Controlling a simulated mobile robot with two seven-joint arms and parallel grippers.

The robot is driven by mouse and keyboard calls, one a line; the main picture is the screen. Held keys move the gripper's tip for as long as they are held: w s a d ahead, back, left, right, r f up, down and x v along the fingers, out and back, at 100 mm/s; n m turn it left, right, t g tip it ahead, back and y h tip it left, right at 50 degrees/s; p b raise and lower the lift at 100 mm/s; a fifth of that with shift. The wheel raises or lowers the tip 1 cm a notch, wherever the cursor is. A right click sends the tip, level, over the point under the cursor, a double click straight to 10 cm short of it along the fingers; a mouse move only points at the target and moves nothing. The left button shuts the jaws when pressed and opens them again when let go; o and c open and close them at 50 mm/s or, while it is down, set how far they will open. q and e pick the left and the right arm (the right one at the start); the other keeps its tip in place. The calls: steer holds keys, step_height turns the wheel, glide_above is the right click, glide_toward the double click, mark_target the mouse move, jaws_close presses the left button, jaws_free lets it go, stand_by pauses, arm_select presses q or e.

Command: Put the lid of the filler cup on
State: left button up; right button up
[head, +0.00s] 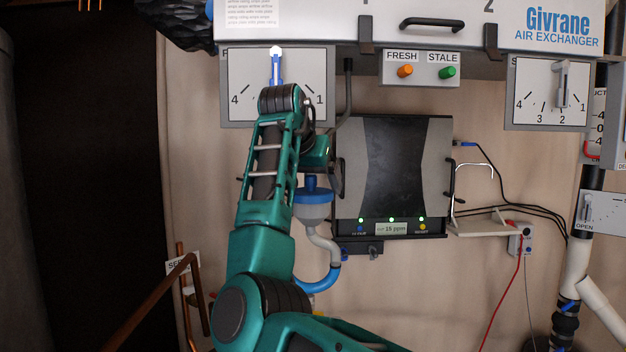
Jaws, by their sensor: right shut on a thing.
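The filler cup (312,212) is a pale grey cup on the wall, with a grey and blue curved pipe below it. A blue lid (315,195) with a knob sits at the cup's top, level and in line with it. I cannot tell whether it is fully seated or just above the rim. My right gripper (311,177) points down from the raised teal arm and is shut on the lid's knob. My own arm hides the cup's left side and part of the fingers. My left gripper is not in view.
A dark panel box (392,170) with green lights stands close to the right of the cup. A dial with a blue pointer (277,70) is behind my wrist. A copper pipe (150,303) slants at lower left. The wall shelf (490,226) is farther right.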

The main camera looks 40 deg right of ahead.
steer(key=shift+f, duration=0.3)
steer(key=o, duration=0.8)
steer(key=v, duration=1.3)
steer(key=shift+f, duration=0.1)
